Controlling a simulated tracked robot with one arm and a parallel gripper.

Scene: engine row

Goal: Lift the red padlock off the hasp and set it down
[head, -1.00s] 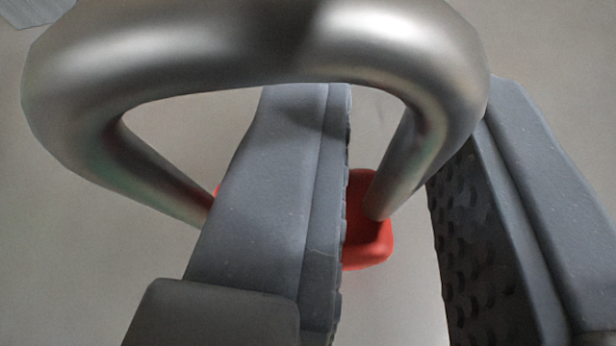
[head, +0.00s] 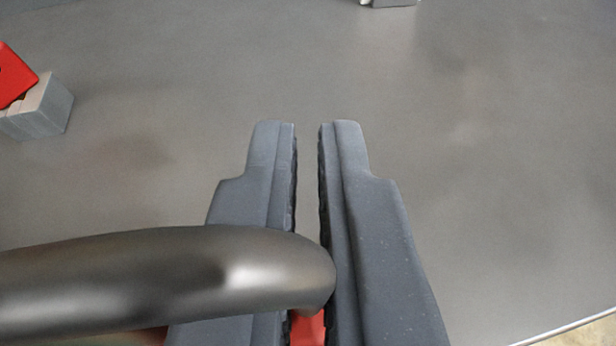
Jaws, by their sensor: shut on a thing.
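The red padlock is close to the camera at the bottom of the head view. Its thick metal shackle (head: 170,280) crosses the lower left, and a little of its red body (head: 308,328) shows between the fingers. My gripper (head: 308,130) is shut on the padlock, with its right-hand end of the shackle down between the two dark fingers. The fingertips stay a narrow gap apart. Most of the padlock body is hidden by the shackle and fingers. I cannot make out the hasp.
A grey surface spreads ahead, mostly clear. A grey block (head: 42,108) with a red piece (head: 14,76) on it is at the left edge. A small grey object (head: 390,3) is cut off at the top. The surface's edge (head: 565,328) shows at the lower right.

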